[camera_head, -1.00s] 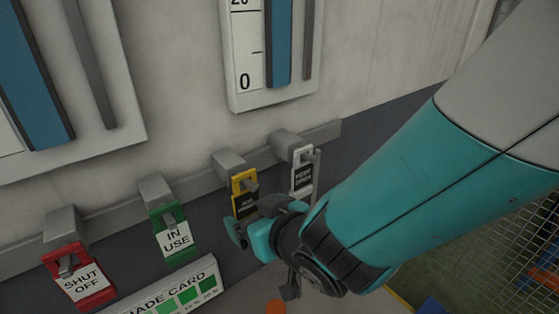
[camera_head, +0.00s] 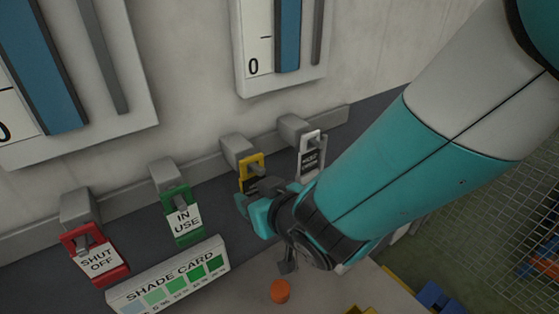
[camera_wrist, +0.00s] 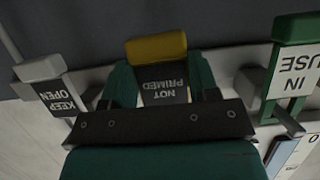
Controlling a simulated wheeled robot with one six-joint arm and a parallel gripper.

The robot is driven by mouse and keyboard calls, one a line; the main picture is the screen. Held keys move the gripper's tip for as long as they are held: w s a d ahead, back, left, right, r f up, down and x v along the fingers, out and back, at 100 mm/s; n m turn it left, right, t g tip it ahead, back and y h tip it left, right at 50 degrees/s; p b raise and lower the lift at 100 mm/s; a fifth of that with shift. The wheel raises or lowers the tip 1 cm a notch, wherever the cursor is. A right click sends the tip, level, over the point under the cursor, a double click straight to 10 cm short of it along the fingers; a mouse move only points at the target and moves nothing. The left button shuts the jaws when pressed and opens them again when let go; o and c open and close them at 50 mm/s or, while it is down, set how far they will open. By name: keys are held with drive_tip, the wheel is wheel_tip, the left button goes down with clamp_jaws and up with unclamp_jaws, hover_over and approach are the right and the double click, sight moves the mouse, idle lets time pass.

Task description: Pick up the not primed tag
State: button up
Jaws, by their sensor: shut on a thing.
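The not primed tag (camera_wrist: 163,83) is yellow with a black label. In the wrist view it lies between the two teal fingers of my gripper (camera_wrist: 163,90), and its lettering appears upside down. My gripper (camera_head: 258,198) is shut on the tag in the head view. The tag's yellow top (camera_head: 251,165) shows at a grey hook (camera_head: 238,150) on the wall rail. My gripper hides the tag's lower part. I cannot tell whether the tag is clear of the hook.
The white keep open tag (camera_head: 311,155) hangs close to the right. The green in use tag (camera_head: 183,215) and red shut off tag (camera_head: 97,255) hang to the left. A shade card (camera_head: 170,278) and an orange disc (camera_head: 280,291) are below.

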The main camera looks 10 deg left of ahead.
drive_tip(key=shift+r, duration=0.1)
drive_tip(key=shift+r+b, duration=0.5)
drive_tip(key=shift+b, duration=0.15)
drive_tip(key=s+d+b, duration=1.1)
drive_tip(key=d+b, duration=0.2)
drive_tip(key=b, duration=0.5)
drive_tip(key=shift+s+d+r, duration=0.15)
drive_tip(key=shift+s+d, duration=0.15)
drive_tip(key=shift+d, duration=0.05)
drive_tip(key=shift+r, duration=0.4)
